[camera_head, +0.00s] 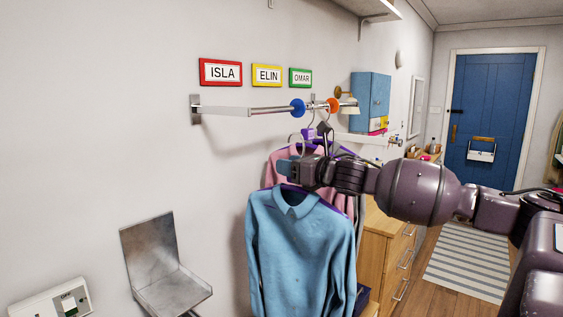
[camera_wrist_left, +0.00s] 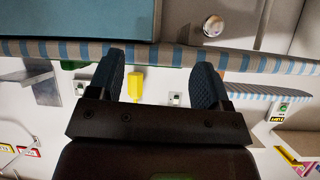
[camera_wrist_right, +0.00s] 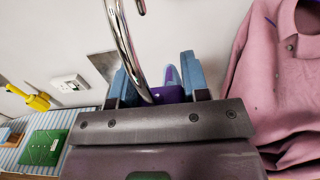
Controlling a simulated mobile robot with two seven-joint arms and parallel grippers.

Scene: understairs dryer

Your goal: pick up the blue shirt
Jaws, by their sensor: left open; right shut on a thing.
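The blue shirt (camera_head: 298,245) hangs on a purple hanger with a metal hook, low in the middle of the head view. My right gripper (camera_head: 285,168) is shut on the hanger just above the shirt's collar. In the right wrist view the purple hanger neck (camera_wrist_right: 172,92) is between the fingers, and its metal hook (camera_wrist_right: 124,40) rises past them. In the head view the hook shows below the rail, apart from it. My left gripper (camera_wrist_left: 167,85) shows only in its own wrist view, open, with nothing between its fingers.
A pink shirt (camera_head: 283,162) hangs behind the blue one, close to my right gripper. The wall rail (camera_head: 268,110) carries a blue and an orange disc. A wooden drawer unit (camera_head: 374,240) stands behind. A metal folding seat (camera_head: 157,265) juts out at lower left.

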